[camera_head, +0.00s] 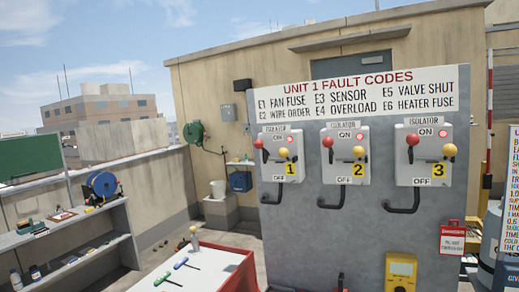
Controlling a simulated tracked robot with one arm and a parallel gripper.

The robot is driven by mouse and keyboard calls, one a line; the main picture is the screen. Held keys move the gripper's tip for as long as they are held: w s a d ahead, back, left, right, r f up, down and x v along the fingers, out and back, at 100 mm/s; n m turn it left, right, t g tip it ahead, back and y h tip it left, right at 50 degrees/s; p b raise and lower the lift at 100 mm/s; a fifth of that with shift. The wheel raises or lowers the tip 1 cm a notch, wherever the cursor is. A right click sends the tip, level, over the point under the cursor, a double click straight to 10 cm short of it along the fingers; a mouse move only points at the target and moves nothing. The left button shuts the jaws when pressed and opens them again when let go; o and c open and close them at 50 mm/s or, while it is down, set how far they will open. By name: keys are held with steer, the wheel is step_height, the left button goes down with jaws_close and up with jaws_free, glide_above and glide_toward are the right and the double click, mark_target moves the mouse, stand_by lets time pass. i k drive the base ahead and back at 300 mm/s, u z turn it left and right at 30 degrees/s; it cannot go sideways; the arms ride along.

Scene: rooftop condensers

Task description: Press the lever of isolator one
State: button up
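Isolator one (287,172) is the leftmost of three pale grey boxes on a grey panel (300,228). It bears a yellow label with a 1, ON at the top and OFF at the bottom. A red ball knob (258,144) sits at its left side and a yellow ball knob (283,153) on its front. I cannot tell which knob belongs to its lever. A small red light (291,141) shows near the yellow knob. Isolator two (346,171) and isolator three (424,171) look alike, to the right. My gripper is not in view.
A red-edged table (225,272) with tools stands low in front, left of the panel. A yellow meter (401,270) and a red danger tag (451,238) are low on the right. A shelf unit (70,232) stands at left. Fault code sign (355,95) tops the panel.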

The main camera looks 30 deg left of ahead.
mark_target(258, 144)
steer(key=k, duration=0.6)
steer(key=u, duration=0.45)
steer(key=i, duration=1.7)
steer(key=z, duration=0.4)
